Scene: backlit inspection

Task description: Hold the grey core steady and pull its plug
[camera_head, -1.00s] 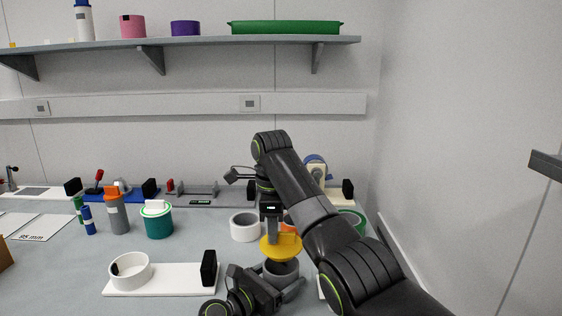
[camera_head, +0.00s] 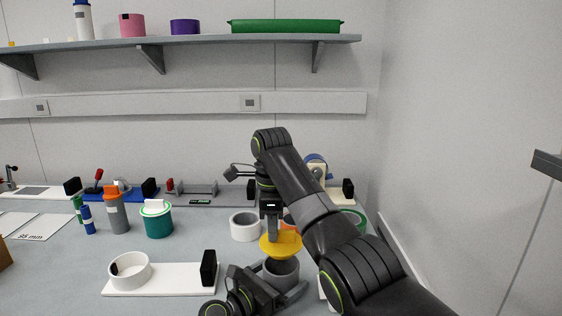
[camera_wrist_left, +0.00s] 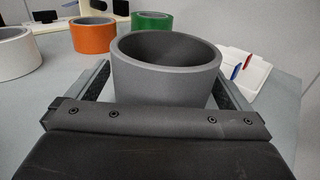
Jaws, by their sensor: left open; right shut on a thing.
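The grey core (camera_head: 282,272) is a hollow, open-topped ring standing upright on the bench. My left gripper (camera_head: 278,284) is open low around it, with one finger on each side. The left wrist view shows the core (camera_wrist_left: 165,82) between the spread fingers, its top rim and inner wall clear. My right gripper (camera_head: 271,234) is shut on the yellow plug (camera_head: 281,246), a broad disc held just above the core in the head view. The plug does not show in the left wrist view.
A white ring (camera_head: 245,226) and an orange ring (camera_wrist_left: 93,35) stand behind the core, with a green ring (camera_wrist_left: 152,21) nearby. A white board (camera_head: 180,279) with a white ring and black block lies to the left. A white tray (camera_wrist_left: 245,70) is at the right.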

